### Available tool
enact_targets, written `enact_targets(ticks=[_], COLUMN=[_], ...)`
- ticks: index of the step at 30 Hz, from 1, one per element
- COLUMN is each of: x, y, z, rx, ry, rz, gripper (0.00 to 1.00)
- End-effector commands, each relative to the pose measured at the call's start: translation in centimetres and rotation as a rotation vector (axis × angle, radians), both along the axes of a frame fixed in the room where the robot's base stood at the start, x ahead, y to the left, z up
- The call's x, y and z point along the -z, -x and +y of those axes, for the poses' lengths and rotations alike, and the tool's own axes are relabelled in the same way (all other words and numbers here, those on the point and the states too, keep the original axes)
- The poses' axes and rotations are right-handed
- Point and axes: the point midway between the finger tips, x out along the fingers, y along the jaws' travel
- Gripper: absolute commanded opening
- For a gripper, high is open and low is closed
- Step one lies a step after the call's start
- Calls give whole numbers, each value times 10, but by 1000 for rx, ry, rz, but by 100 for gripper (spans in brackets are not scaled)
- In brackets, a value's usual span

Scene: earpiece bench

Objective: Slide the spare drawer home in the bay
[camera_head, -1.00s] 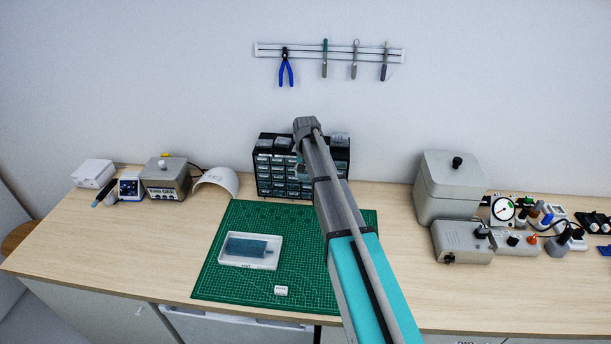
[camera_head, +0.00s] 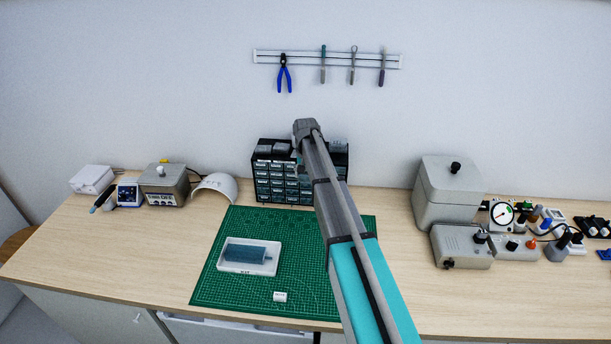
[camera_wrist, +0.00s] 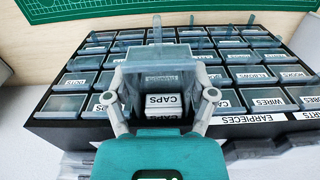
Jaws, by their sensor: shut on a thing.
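The parts cabinet (camera_head: 275,185) is black with rows of clear-fronted drawers and stands at the back of the bench behind my arm. In the wrist view the labelled cabinet (camera_wrist: 255,118) fills the middle, with labels such as WIRES and EARPIECES. My gripper (camera_wrist: 163,88) has a finger on each side of a clear grey drawer (camera_wrist: 158,68) and is shut on it. A label reading CAPS shows between the fingers. The drawer is at the cabinet's face; how far it sits in its bay I cannot tell. In the head view my arm hides most of the gripper and drawer.
A green cutting mat (camera_head: 215,285) lies before the cabinet, with a white tray (camera_head: 235,268) holding a blue-grey block and a small white piece (camera_head: 280,297). A grey lidded box (camera_head: 446,190) stands to the right. A tool rail (camera_head: 300,56) hangs on the wall.

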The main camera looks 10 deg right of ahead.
Motion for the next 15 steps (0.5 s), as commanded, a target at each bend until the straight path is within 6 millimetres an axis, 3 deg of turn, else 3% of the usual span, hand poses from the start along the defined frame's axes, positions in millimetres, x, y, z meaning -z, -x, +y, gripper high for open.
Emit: enact_targets(ticks=[7, 8, 12, 15], x=[0, 0, 0, 0], y=[0, 0, 0, 0], z=[0, 0, 0, 0], rx=[0, 0, 0, 0], ry=[0, 0, 0, 0], rz=[0, 0, 0, 0], gripper=[26, 74, 100, 100])
